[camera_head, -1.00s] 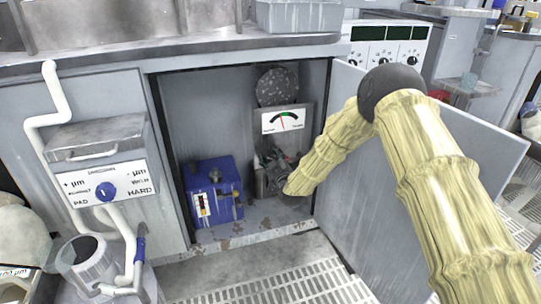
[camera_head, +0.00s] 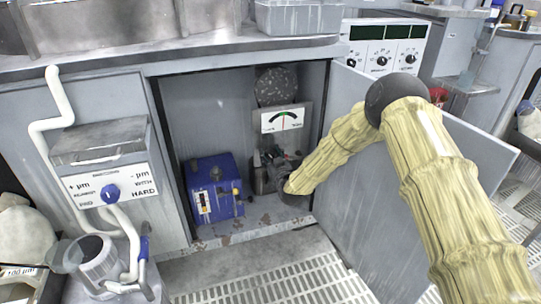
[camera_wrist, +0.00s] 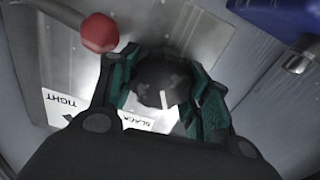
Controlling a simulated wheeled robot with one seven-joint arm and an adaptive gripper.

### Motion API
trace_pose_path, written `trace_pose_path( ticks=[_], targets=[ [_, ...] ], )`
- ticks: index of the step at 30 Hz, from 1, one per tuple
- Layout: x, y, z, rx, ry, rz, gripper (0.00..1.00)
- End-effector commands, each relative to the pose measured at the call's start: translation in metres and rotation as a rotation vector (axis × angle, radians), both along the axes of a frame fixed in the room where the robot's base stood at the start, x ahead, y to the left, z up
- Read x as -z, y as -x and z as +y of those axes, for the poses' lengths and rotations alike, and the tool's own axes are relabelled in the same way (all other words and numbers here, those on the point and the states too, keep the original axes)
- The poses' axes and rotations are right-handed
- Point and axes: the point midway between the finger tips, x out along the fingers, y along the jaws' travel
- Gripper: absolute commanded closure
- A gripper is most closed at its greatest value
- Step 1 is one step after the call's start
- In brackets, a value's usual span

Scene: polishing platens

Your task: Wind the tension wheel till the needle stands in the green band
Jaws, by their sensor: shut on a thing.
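The tension wheel (camera_wrist: 160,72) is a dark round knob with a white mark, seen in the wrist view. My gripper (camera_wrist: 163,88) is shut on it, with a green-padded finger on each side. A plate by it (camera_wrist: 68,106) reads TIGHT and SLACK. In the head view my gripper (camera_head: 272,172) is inside the open cabinet, and it hides the wheel. The white gauge (camera_head: 282,119) above it has a dark arc with coloured parts. Its thin needle stands close to upright near the middle of the arc. Whether its tip is within the green band is too small to tell.
A blue box (camera_head: 213,188) stands left of my gripper in the cabinet. The open door (camera_head: 405,190) is at the right, behind my arm. A red knob (camera_wrist: 99,32) is near the wheel. A dark speckled disc (camera_head: 277,86) is above the gauge.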

Motion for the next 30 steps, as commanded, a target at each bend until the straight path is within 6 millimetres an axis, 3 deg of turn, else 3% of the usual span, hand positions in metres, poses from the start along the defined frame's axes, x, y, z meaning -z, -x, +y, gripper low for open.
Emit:
trace_pose_path(
  ticks=[10, 11, 15, 30],
  targets=[
    [-0.0001, 0.0000, -0.0001, 0.000, -0.003, 0.001, 0.76],
    [-0.0001, 0.0000, -0.0001, 0.000, -0.003, 0.001, 0.51],
    [0.0000, 0.0000, -0.0001, 0.000, -0.003, 0.001, 0.30],
    [0.0021, 0.0000, -0.0012, 0.002, 0.066, -0.021, 0.30]
  ],
)
